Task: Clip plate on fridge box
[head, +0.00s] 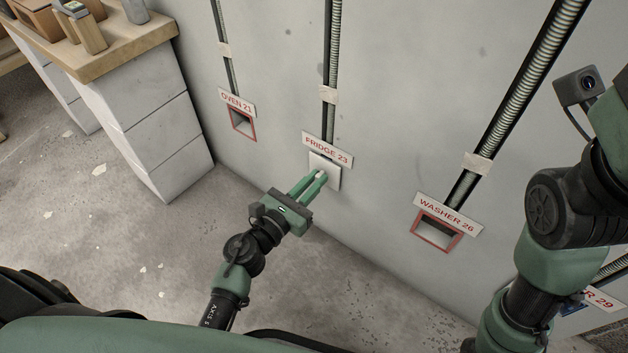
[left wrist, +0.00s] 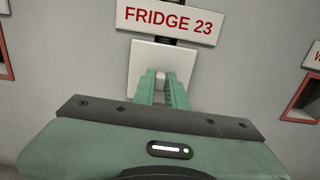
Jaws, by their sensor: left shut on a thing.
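A white square plate (head: 331,172) sits at the wall right below the sign reading FRIDGE 23 (head: 327,149). It covers the place where a box opening would show, so the fridge box itself is hidden. My left gripper (head: 320,175) is shut on the plate, at a small light part on its front between the fingertips. In the left wrist view the plate (left wrist: 148,57) looks square to the sign above it; I cannot tell whether it lies flush on the wall. My right arm shows at the right edge, but its gripper is out of view.
Red-framed open boxes sit in the wall under OVEN 21 (head: 242,122) at left and WASHER 26 (head: 437,232) at right. Ribbed conduits run up the wall. A block-built bench (head: 150,110) with boxes on top stands at left. The floor below is clear.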

